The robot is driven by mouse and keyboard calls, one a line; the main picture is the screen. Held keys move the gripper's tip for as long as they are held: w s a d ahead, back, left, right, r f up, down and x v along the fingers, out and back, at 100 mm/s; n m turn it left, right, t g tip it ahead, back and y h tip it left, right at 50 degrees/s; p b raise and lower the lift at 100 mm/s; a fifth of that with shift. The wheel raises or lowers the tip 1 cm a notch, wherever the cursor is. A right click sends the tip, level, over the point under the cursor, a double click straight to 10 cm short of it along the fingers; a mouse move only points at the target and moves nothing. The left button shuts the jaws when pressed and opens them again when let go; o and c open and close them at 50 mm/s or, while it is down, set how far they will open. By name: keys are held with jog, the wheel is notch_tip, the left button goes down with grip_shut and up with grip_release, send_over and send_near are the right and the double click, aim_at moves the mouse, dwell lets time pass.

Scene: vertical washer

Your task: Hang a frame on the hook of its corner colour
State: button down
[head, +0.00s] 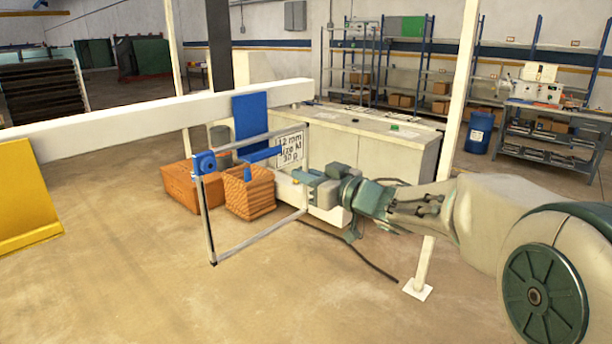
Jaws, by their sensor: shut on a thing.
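My gripper (301,176) is shut on the right side of a thin grey rectangular frame (257,235). The frame is held upright, slightly tilted, clear of the floor, with a blue corner block (205,162) at its upper left. A white label (291,149) with black print shows at its upper right. A blue hook (252,112) hangs from the white beam (150,118). The frame's top bar crosses in front of the hook's plate, and the hook's arm shows through the opening below that bar. I cannot tell whether they touch. A yellow hook plate (25,205) is at the far left.
Orange-brown crates (250,192) stand on the floor behind the frame. A long pale cabinet (375,145) is behind the hook, and a white post (447,160) stands behind my arm. The floor at front left is clear.

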jog(key=shift+f+b, duration=0.4)
jog(key=shift+f, duration=0.65)
dwell(0.5)
jog(key=c, duration=1.5)
grip_release()
jog(key=shift+s+d, duration=0.1)
jog(key=p+v, duration=0.2)
jog(key=v, duration=0.8)
jog(key=shift+p, duration=0.35)
